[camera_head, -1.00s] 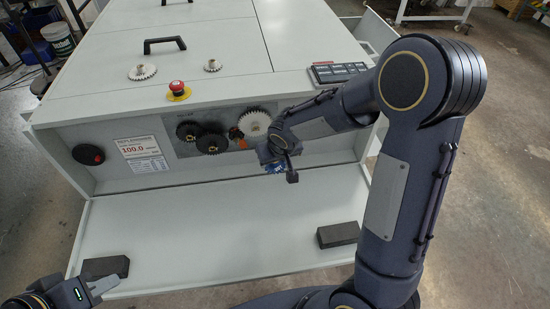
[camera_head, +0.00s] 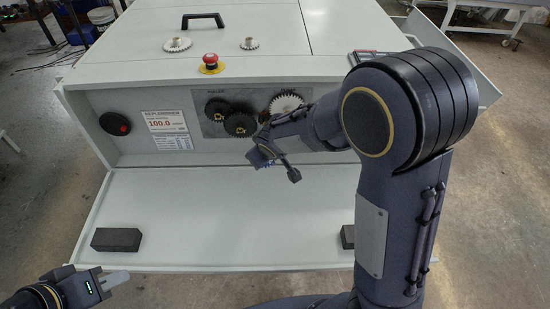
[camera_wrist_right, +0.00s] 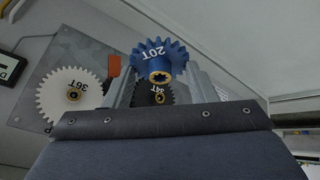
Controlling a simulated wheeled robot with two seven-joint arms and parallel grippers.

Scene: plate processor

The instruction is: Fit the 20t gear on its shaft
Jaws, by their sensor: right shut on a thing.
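My right gripper (camera_wrist_right: 162,82) is shut on the blue 20T gear (camera_wrist_right: 158,50), holding it in front of the gear panel in the right wrist view. In the head view the right gripper (camera_head: 264,156) is just before and below the gears, and the held gear is a small blue patch, mostly hidden. The white 36T gear (camera_wrist_right: 70,95) is on the panel, also in the head view (camera_head: 286,103). A dark 34T gear (camera_wrist_right: 155,96) shows behind the blue one. I cannot make out the 20t shaft. My left gripper (camera_head: 112,276) appears open and empty at lower left.
Two black gears (camera_head: 240,124) sit left of the white gear. A red emergency button (camera_head: 211,61) and two loose light gears (camera_head: 178,44) are on the machine top. Dark blocks (camera_head: 117,239) lie on the lowered front shelf (camera_head: 220,215), whose middle is clear.

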